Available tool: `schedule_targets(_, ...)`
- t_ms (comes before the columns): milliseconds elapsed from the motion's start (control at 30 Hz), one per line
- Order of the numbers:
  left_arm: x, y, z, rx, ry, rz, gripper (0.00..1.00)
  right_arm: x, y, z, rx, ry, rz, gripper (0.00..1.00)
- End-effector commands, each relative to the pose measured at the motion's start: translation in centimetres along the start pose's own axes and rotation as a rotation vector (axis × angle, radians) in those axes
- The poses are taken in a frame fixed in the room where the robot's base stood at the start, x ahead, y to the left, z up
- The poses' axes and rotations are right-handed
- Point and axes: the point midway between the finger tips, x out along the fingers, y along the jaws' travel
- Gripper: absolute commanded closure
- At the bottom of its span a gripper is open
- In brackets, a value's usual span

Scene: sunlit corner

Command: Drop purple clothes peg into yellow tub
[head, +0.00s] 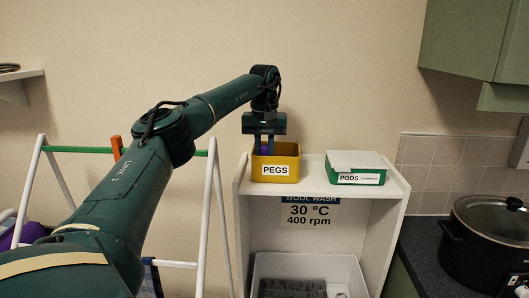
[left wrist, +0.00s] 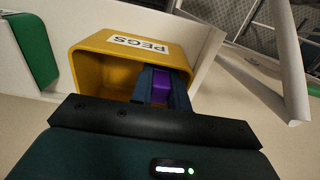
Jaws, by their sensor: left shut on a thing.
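The yellow tub (head: 288,160), labelled PEGS, stands on top of the white shelf unit; it also shows in the left wrist view (left wrist: 95,68). My left gripper (head: 263,147) points down at the tub's mouth, toward its left side. It is shut on the purple clothes peg (left wrist: 161,86), which shows between the dark fingers in the left wrist view. A small purple patch of the peg shows in the head view (head: 264,149). The fingertips are partly hidden by the tub's front wall. My right gripper is not in view.
A green and white PODS box (head: 357,178) stands right of the tub on the white shelf unit (head: 314,186). A drying rack with a green rail (head: 83,150) and an orange peg (head: 117,147) stands left. A black pot (head: 485,235) sits on the counter at right.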

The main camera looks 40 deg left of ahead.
Motion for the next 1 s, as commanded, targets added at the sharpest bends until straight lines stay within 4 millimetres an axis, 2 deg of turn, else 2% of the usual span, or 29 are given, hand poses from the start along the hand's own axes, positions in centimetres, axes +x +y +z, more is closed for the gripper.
schedule_targets(500,1.2,0.0,0.0,0.0,0.0,0.0,1.0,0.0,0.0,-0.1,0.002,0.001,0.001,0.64)
schedule_targets(533,1.2,0.0,0.0,0.0,0.0,0.0,0.8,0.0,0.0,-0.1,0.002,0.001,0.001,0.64)
schedule_targets(600,1.2,0.0,0.0,0.0,0.0,0.0,0.75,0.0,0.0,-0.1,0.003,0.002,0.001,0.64)
schedule_targets(867,1.0,0.0,0.0,0.0,0.0,0.0,0.74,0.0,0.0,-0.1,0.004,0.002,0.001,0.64)
schedule_targets(1000,-0.4,0.1,0.0,-0.001,0.003,0.002,0.74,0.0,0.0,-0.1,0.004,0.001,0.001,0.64)
